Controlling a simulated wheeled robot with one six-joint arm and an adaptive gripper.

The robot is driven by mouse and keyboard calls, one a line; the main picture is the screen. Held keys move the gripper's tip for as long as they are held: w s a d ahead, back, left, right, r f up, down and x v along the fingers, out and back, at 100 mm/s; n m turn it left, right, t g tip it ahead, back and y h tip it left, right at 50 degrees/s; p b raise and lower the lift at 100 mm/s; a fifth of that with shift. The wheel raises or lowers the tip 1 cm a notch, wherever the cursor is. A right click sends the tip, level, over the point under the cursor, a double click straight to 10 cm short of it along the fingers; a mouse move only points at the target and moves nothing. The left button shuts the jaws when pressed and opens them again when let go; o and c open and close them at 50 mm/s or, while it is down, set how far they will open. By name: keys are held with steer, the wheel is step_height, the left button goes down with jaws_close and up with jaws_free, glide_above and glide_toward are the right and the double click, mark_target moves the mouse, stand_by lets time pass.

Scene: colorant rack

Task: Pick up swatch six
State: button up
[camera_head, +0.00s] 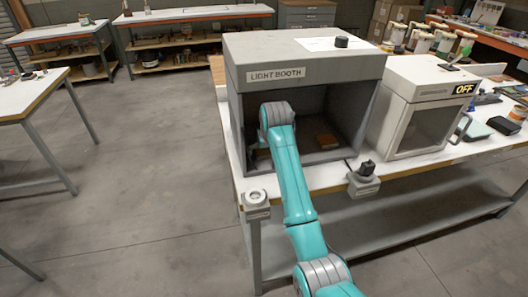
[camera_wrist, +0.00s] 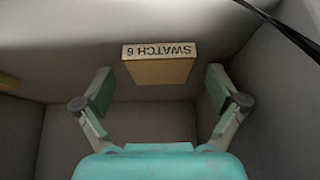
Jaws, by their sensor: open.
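Swatch six (camera_wrist: 160,70) is a small tan block with a pale edge that reads "SWATCH 6", upside down in the wrist view. It lies on the grey floor inside the light booth (camera_head: 300,73). My gripper (camera_wrist: 162,103) is open, with one finger to each side of the swatch and a little nearer the camera. The fingers look apart from the swatch, with nothing between them. In the head view my teal arm reaches into the booth and the gripper itself is hidden. A brown block (camera_head: 327,141) shows on the booth floor; I cannot tell whether it is swatch six.
The booth's walls close in around my gripper. A white cabinet marked "OFF" (camera_head: 412,110) stands right of the booth. A small device with a black knob (camera_head: 363,180) and another with a round top (camera_head: 256,204) sit at the table's front edge. A dark strip (camera_wrist: 285,28) crosses the wrist view's upper right.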

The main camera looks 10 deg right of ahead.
steer(key=c, duration=1.1)
steer(key=shift+c, duration=0.2)
steer(key=shift+r, duration=0.15)
